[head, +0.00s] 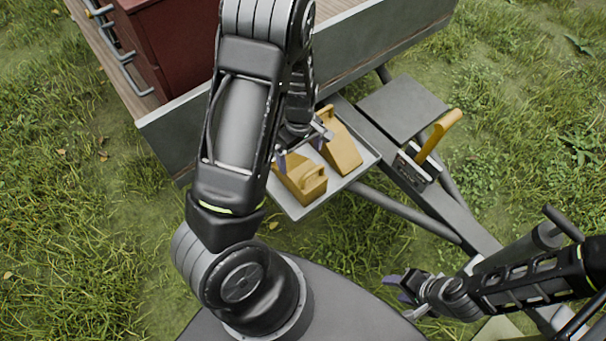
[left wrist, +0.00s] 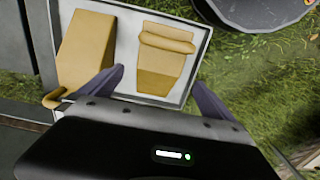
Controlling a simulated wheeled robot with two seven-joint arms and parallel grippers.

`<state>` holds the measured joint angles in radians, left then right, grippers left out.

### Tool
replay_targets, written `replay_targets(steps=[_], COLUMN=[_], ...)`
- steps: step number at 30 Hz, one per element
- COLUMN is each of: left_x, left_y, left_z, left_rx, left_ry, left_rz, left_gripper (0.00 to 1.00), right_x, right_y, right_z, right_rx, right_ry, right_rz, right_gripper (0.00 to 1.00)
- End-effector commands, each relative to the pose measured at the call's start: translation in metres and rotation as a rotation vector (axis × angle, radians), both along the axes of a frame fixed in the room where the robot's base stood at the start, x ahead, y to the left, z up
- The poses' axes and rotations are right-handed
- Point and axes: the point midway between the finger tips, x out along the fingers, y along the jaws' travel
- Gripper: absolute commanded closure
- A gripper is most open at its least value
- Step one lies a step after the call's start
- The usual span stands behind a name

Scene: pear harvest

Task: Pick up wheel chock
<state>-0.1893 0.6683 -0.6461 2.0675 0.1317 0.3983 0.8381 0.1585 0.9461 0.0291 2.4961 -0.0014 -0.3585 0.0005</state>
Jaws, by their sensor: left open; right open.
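Two yellow wheel chocks lie in a shallow grey tray (head: 295,211) on the trailer's drawbar. The near chock (head: 305,180) has a handle on top; it shows in the left wrist view (left wrist: 162,72) between and beyond the fingertips. The far chock (head: 341,149) is beside it and shows at the left of the wrist view (left wrist: 86,50). My left gripper (head: 302,146) is open and empty above the tray; it also shows in the left wrist view (left wrist: 158,82). My right gripper (head: 404,292) is open and empty at the lower right, away from the chocks.
The trailer bed (head: 345,47) with a dark red box (head: 175,45) stands behind the tray. A yellow lever (head: 437,135) rises from the drawbar (head: 455,218) to the right. Grass (head: 90,230) surrounds everything, with free room at the left.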

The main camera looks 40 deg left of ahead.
Motion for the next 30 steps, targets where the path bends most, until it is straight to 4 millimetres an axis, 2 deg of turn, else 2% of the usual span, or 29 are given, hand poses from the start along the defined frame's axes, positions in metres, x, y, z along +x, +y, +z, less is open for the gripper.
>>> replay_targets(steps=[9, 20, 30], left_x=[0.000, 0.000, 0.000], left_y=[0.000, 0.000, 0.000], left_z=[-0.026, -0.030, -0.075], left_rx=[-0.001, 0.000, 0.001], left_ry=[0.001, 0.001, 0.002], left_rz=[0.000, -0.001, -0.001], left_gripper=[0.00, 0.00, 0.00], right_x=[0.000, 0.000, 0.000], right_y=[0.000, 0.000, 0.000], right_z=[-0.005, -0.005, -0.008], right_rx=[0.000, 0.000, 0.000], right_ry=[-0.001, -0.001, -0.001], right_rz=[0.000, 0.000, 0.000], right_gripper=[0.53, 0.53, 0.53])
